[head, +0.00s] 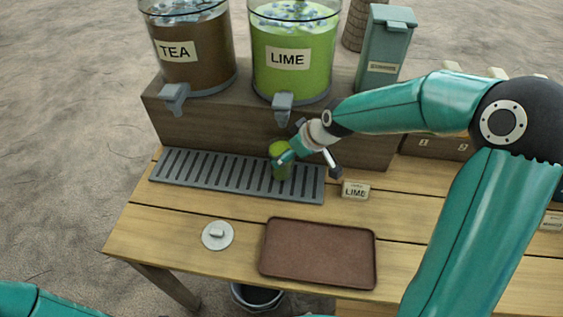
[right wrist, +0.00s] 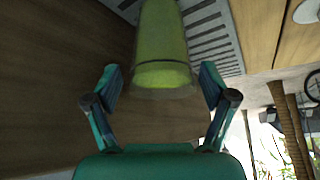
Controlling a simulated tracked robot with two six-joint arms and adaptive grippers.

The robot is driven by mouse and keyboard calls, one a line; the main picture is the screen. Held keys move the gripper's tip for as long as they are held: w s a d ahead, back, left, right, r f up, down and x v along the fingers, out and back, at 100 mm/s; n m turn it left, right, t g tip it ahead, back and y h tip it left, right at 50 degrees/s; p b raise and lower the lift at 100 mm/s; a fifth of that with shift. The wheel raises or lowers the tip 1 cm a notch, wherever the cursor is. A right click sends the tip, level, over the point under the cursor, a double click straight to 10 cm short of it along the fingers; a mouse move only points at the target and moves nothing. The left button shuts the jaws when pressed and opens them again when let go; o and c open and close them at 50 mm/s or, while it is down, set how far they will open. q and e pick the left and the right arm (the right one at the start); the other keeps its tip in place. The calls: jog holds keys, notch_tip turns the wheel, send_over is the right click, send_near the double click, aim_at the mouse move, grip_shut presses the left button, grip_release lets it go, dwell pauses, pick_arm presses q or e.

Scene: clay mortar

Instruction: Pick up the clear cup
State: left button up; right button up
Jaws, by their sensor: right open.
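The clear cup (head: 280,161) holds green liquid and stands on the slotted drip tray (head: 215,177), below the tap of the lime dispenser. My right gripper (head: 286,158) is at the cup and partly covers it in the head view. In the right wrist view the cup (right wrist: 164,50) lies ahead, between the open fingers of my right gripper (right wrist: 160,85), with gaps on both sides. My left gripper is not in view.
The lime dispenser (head: 292,55) and tea dispenser (head: 195,45) stand on a wooden riser (head: 190,125). A brown tray (head: 318,252), a round white lid-like disc (head: 217,235) and a LIME card (head: 355,190) lie or stand on the table. The table's front left is clear.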

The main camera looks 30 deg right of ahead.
jog(key=x, duration=0.5)
jog(key=shift+f+p, duration=0.1)
jog(key=shift+p, duration=0.25)
jog(key=shift+s, duration=0.1)
jog(key=shift+a, duration=0.1)
jog(key=c, duration=1.4)
jog(key=shift+o, duration=0.2)
